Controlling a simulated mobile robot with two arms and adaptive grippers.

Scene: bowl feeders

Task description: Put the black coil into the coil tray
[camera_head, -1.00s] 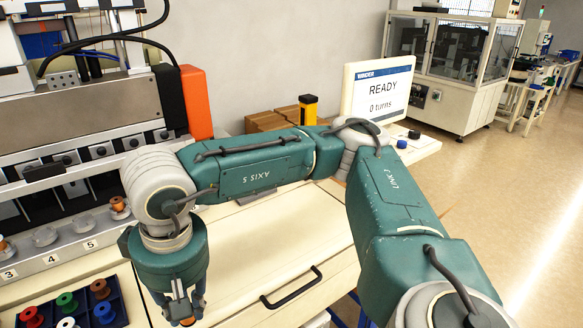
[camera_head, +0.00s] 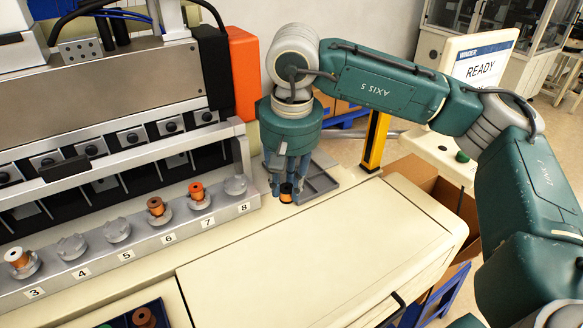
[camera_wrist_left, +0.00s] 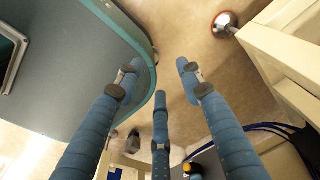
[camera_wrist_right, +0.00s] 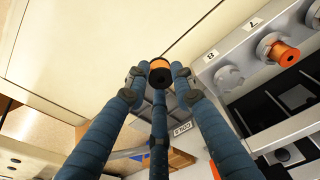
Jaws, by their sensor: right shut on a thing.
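My right gripper (camera_head: 285,182) points down and is shut on the black coil (camera_head: 286,193), a small spool with black flanges and orange wire. In the right wrist view the coil (camera_wrist_right: 160,70) sits between the fingertips. The gripper is at the near left edge of the grey coil tray (camera_head: 322,184), a shallow divided tray on the bench beyond station 8. The fingers hide part of the tray, and I cannot tell whether the coil touches anything. My left gripper (camera_wrist_left: 158,78) is open and empty, seen only in the left wrist view, over the floor.
The winder rail (camera_head: 135,245) with numbered stations runs along the left; several hold coils, while station 8 (camera_head: 236,185) is empty. An orange block (camera_head: 245,72) and a yellow post (camera_head: 375,140) flank the tray. The cream bench top (camera_head: 320,260) in front is clear.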

